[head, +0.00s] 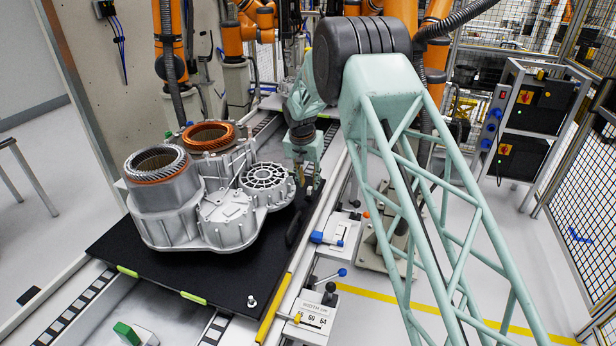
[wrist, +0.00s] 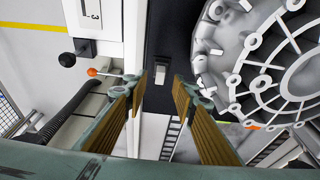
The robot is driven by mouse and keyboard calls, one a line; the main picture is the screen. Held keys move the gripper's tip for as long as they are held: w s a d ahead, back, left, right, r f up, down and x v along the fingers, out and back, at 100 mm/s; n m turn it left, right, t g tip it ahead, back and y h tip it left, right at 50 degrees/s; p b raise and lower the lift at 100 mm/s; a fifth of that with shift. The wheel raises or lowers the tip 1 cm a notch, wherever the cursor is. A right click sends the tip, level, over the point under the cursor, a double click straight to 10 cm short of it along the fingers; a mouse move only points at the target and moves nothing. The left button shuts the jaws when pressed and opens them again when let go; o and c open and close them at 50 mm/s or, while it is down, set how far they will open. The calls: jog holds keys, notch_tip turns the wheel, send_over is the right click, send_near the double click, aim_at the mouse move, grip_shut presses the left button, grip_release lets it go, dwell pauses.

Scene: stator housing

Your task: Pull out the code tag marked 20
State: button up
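My gripper (wrist: 158,92) is open, its two brown-padded fingers apart with nothing between the pads. In the head view my gripper (head: 302,178) points down over the right edge of the black pallet (head: 150,285), beside the stator housing (head: 190,215). In the wrist view a small pale block (wrist: 161,74) stands on the black pallet (wrist: 168,35), just beyond the fingertips and roughly in line with the gap. It may be a code tag, but no marking is legible on it. No number 20 can be read in either view.
The grey housing's round ribbed cover (wrist: 265,70) lies close to the right finger. To the left are a white rail part marked 3 (wrist: 92,14) and knobs, one black (wrist: 67,60), one orange (wrist: 92,72). A blue-handled clamp (head: 318,237) sits beside the pallet.

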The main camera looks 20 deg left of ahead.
aim_at(310, 188)
jog(key=shift+x, duration=1.55)
grip_shut()
jog(key=c, duration=0.8)
grip_release()
